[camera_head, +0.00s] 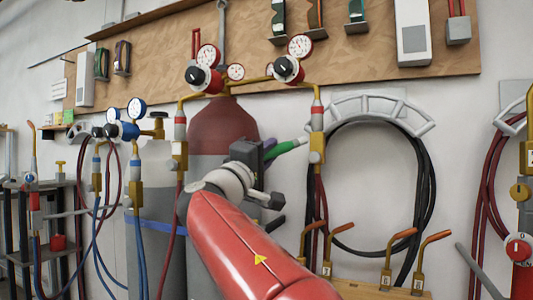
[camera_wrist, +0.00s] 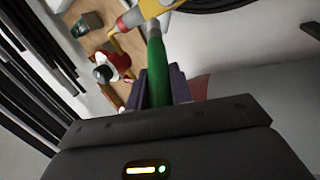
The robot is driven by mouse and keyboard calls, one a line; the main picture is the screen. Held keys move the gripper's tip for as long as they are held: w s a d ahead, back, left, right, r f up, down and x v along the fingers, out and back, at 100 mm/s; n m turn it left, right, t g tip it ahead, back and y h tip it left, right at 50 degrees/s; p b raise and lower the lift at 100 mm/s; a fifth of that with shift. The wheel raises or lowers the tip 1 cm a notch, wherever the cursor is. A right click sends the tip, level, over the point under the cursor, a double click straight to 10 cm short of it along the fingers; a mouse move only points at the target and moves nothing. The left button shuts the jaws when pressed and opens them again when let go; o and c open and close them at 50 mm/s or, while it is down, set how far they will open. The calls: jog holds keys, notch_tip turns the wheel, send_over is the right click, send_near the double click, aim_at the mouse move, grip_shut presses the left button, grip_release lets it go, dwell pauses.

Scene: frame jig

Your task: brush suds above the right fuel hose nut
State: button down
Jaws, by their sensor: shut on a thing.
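My gripper (camera_head: 268,152) is shut on the green handle of a brush (camera_head: 286,146). The brush points right and slightly up. Its pale tip end is beside the right fuel hose nut (camera_head: 317,150), a brass fitting below a grey and red collar (camera_head: 317,112). In the wrist view, the green brush (camera_wrist: 157,72) runs up from between the purple-grey fingers (camera_wrist: 158,88) to the brass fitting (camera_wrist: 152,8) and red collar (camera_wrist: 130,19). The bristles overlap the fitting there; I cannot tell if they touch it. No suds can be made out.
The left fuel hose nut (camera_head: 180,150) hangs left of my arm. A dark red cylinder (camera_head: 222,122) stands behind. Two regulators (camera_head: 285,69) sit above. A hose hanger (camera_head: 370,106) with black hose is on the wall at right. Brass torches (camera_head: 388,262) stand at lower right.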

jog(key=shift+w+d, duration=0.2)
jog(key=shift+w, duration=0.25)
jog(key=shift+s+d+f+b, duration=0.15)
jog(key=shift+s+d+b, duration=0.25)
jog(key=shift+d+b, duration=0.3)
jog(key=shift+w+a, duration=0.2)
jog(key=shift+a, duration=0.6)
jog(key=shift+s, duration=0.1)
jog(key=s+a+b, duration=0.1)
jog(key=s+a, duration=0.1)
jog(key=s, duration=0.3)
jog(key=shift+s, duration=0.35)
